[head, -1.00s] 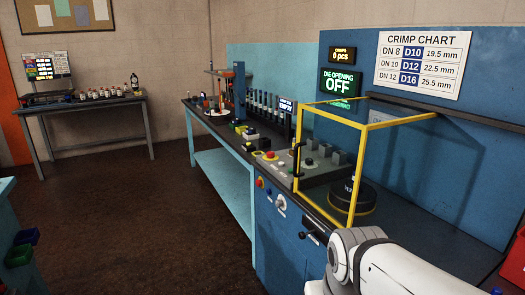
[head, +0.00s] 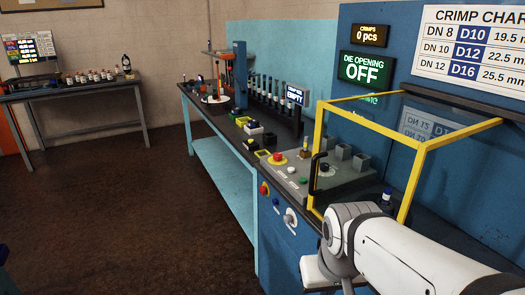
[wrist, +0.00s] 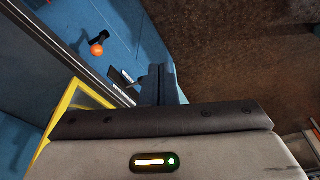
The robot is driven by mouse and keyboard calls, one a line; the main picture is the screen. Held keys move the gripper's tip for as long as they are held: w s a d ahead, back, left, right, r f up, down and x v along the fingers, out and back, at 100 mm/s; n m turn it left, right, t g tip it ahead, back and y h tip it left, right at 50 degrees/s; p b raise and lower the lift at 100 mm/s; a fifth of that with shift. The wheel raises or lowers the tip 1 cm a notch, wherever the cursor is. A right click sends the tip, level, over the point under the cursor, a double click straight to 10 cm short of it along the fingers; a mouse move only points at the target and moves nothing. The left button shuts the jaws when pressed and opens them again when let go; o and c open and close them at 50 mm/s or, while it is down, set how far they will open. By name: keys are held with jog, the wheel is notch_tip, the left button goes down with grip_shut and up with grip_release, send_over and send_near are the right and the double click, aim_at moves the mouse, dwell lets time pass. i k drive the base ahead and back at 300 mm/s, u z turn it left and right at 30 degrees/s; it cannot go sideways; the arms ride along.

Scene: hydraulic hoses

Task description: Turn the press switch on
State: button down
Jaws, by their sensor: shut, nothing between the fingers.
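A round pale rotary switch (head: 290,219) is on the blue press cabinet's front, below the worktop edge; I take it to be the press switch. It looks about upright, but its marking is too small to read. The green display (head: 367,69) reads "DIE OPENING OFF". My white arm comes in from the lower right, right of the switch and apart from it in the picture. My gripper (wrist: 157,85) shows in the wrist view with its fingers together and empty; its fingers cannot be made out in the head view. The switch cannot be clearly made out in the wrist view.
A red button (head: 264,190) is left of the switch. A yellow-framed guard (head: 420,170) stands on the worktop above it. An orange ball knob (wrist: 97,49) sticks out from the blue panel in the wrist view. The brown floor (head: 150,220) at left is clear.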

aim_at(277, 156)
jog(key=z, duration=0.1)
jog(key=k, duration=0.55)
jog(key=u, duration=0.75)
jog(key=i, duration=1.75)
jog(key=z, duration=0.6)
